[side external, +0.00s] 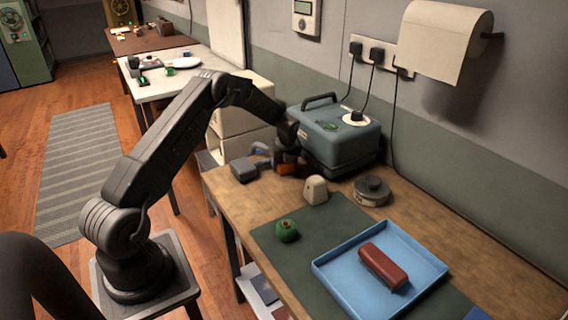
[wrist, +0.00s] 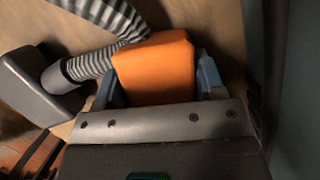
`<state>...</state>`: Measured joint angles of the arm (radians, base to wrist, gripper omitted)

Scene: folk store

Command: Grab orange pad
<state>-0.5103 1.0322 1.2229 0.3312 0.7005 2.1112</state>
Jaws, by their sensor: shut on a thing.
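The orange pad (wrist: 155,68) fills the middle of the wrist view, between the two blue-grey fingers of my gripper (wrist: 160,85). My gripper is shut on it. In the side view my gripper (side external: 286,160) is low at the far end of the wooden table, in front of the teal machine. A small part of the orange pad (side external: 285,169) shows there below the gripper. I cannot tell whether the pad touches the table.
A grey block (side external: 244,169) with a ribbed hose (wrist: 95,62) lies close beside the pad. The teal machine (side external: 335,140) stands right behind. A cream block (side external: 315,190), a round grey tin (side external: 371,190), a green item (side external: 287,231) and a blue tray (side external: 340,289) holding a red block lie nearer.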

